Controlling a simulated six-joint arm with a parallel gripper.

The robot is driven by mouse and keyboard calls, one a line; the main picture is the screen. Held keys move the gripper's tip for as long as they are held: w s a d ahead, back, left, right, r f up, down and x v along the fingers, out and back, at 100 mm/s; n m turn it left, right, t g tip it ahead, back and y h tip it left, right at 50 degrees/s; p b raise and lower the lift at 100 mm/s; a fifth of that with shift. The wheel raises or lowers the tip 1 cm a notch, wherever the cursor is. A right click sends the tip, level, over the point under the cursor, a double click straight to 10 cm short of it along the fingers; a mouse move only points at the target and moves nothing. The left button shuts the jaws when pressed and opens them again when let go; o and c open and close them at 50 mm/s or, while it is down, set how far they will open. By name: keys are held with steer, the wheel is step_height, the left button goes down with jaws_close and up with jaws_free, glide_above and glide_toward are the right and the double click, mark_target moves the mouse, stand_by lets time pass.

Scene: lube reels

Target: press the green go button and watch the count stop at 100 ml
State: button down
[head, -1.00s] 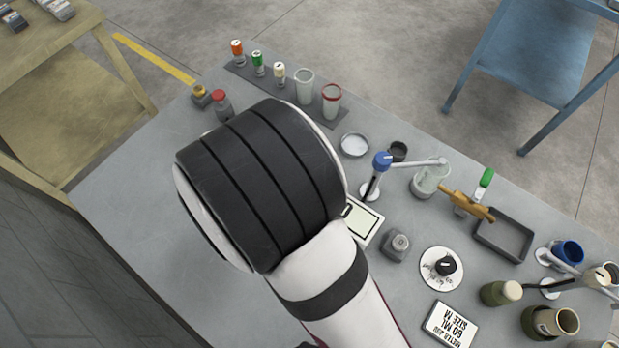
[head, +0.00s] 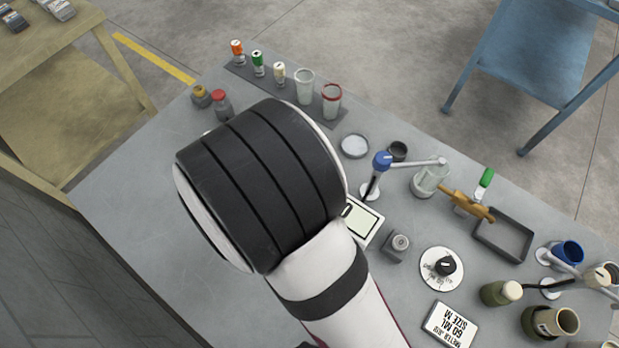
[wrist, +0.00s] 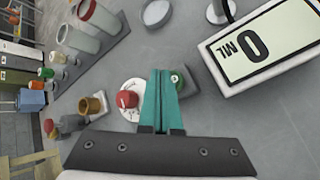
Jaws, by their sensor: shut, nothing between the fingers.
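The green go button (wrist: 175,78) sits on a small grey box in the wrist view, partly covered by my gripper. My gripper (wrist: 163,75) is shut and empty, its teal fingertips beside the button's left edge in the picture. I cannot tell whether they touch it. The count display (wrist: 253,44) reads 0 ML in large digits. In the head view the display (head: 364,219) is partly hidden, and my arm covers the button and the fingers.
A red knob (wrist: 127,99) on a white disc lies left of the fingers. Several cups and bottles line the back edge.

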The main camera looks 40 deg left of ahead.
steer(key=shift+f, duration=0.4)
steer(key=shift+f, duration=0.5)
stand_by(0.5)
steer(key=shift+r, duration=0.95)
steer(key=shift+r, duration=2.5)
